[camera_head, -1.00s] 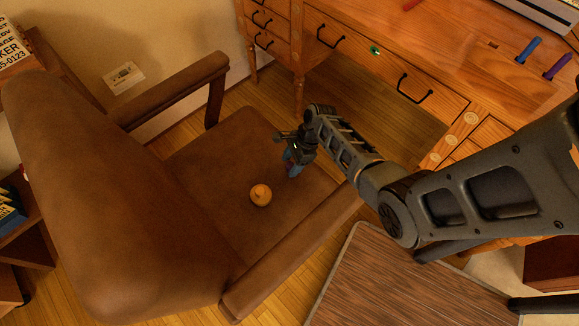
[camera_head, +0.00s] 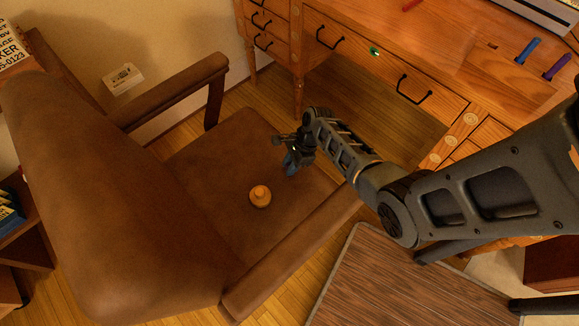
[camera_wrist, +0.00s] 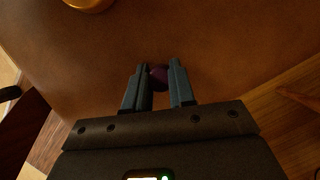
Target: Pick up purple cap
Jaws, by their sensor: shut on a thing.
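The purple cap (camera_wrist: 158,76) shows in the wrist view as a small dark purple round thing between my fingertips. My gripper (camera_wrist: 158,82) is shut on it, one finger on each side. In the head view my gripper (camera_head: 291,162) is over the seat of the brown chair (camera_head: 195,165), near the seat's edge on the desk side. The cap cannot be made out in the head view, where the gripper hides it. I cannot tell whether the cap still touches the seat.
An orange round object (camera_head: 260,197) sits on the seat near my gripper, and its edge shows in the wrist view (camera_wrist: 88,3). Chair armrests (camera_head: 180,88) flank the seat. A wooden desk (camera_head: 455,60) holds a blue marker (camera_head: 527,50) and a purple marker (camera_head: 556,67).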

